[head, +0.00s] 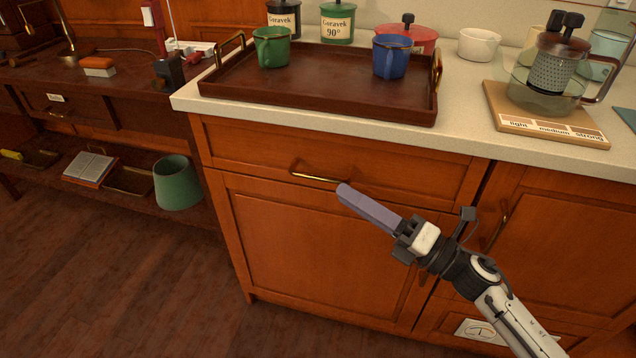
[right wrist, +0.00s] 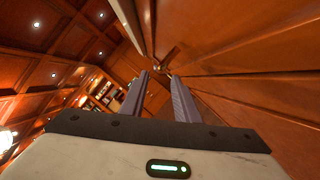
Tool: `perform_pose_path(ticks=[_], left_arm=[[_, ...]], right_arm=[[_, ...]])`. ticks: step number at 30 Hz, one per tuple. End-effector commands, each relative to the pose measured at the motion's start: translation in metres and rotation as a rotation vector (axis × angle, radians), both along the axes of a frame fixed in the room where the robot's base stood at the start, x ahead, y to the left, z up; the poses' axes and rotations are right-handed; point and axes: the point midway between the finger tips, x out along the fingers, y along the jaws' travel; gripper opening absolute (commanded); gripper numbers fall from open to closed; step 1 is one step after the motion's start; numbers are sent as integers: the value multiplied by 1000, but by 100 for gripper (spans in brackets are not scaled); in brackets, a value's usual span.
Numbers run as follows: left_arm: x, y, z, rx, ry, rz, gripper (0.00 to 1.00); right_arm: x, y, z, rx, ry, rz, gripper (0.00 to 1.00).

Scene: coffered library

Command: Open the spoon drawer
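The drawer (head: 400,175) is a wide wooden front just under the pale counter, and it is shut. Its brass handle (head: 320,177) is a thin bar at the middle of the front. My right gripper (head: 343,190) reaches in from the lower right, with its fingertips just below and right of the handle. In the right wrist view its two fingers (right wrist: 161,75) are apart with nothing between their pads. A brass piece, apparently the handle (right wrist: 165,62), shows just beyond the tips. I cannot tell if they touch. My left gripper is not in view.
A brown tray (head: 320,100) with a green mug (head: 271,47) and a blue mug (head: 391,57) stands on the counter (head: 455,135). A glass coffee press (head: 548,75) stands at the right. Cupboard doors (head: 290,245) lie below the drawer. Floor at the left is clear.

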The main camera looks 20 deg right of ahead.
Motion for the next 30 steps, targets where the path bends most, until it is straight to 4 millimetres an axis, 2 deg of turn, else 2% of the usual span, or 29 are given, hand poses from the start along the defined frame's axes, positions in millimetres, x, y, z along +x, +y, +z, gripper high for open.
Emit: perform_pose_path(ticks=[6,12,24,25,30], left_arm=[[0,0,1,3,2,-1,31],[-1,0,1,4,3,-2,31],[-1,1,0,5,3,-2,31],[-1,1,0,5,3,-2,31],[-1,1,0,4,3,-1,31]], right_arm=[[33,26,11,5,0,0,29],[54,42,16,6,2,-1,29],[62,48,17,7,5,-1,29],[62,48,17,7,5,-1,27],[62,47,17,7,5,-1,0]])
